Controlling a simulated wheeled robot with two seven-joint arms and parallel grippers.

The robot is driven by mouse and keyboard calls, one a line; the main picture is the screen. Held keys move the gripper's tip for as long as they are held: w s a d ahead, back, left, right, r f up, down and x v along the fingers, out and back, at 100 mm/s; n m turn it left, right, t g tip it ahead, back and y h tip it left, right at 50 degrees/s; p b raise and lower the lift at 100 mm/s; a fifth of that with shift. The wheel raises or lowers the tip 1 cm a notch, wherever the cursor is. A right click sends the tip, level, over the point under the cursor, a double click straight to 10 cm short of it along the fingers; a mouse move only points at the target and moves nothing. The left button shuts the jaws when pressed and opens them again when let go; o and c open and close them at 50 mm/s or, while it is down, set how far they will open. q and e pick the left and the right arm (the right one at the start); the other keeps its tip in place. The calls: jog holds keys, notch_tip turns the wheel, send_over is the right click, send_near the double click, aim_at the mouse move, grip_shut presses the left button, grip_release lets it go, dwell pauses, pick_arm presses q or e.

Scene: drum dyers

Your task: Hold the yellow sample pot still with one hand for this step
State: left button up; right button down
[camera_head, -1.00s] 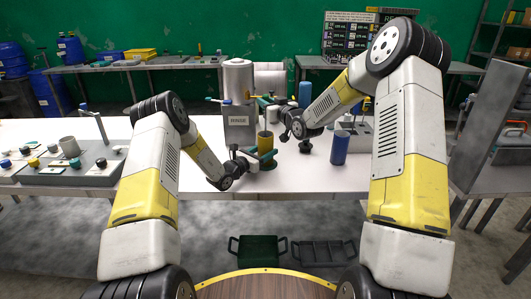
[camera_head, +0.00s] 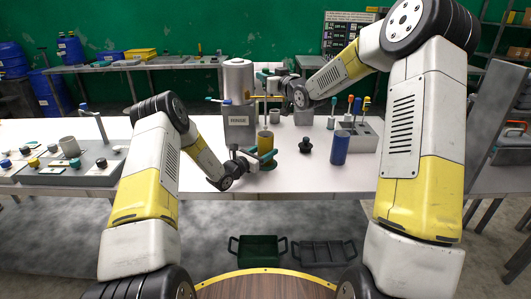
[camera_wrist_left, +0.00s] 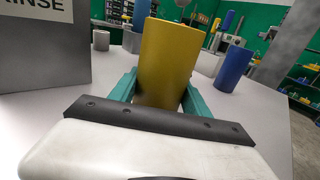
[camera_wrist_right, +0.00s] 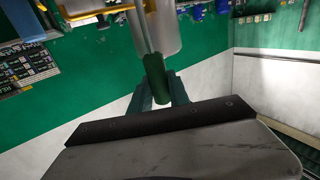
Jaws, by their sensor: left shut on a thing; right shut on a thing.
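My right gripper (camera_head: 268,80) is raised above and behind the pot, beside the grey rinse unit (camera_head: 238,115). In the right wrist view it is shut on a dark green handle (camera_wrist_right: 155,78) with a thin shaft. The shaft's far end is unclear.
A blue cylinder (camera_head: 340,148) and a small black knobbed object (camera_head: 305,145) stand right of the pot. A rack (camera_head: 364,142) with several coloured-handled tools stands behind them.

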dwell(0.4)
pick_arm(q)
jog(key=o, duration=1.7)
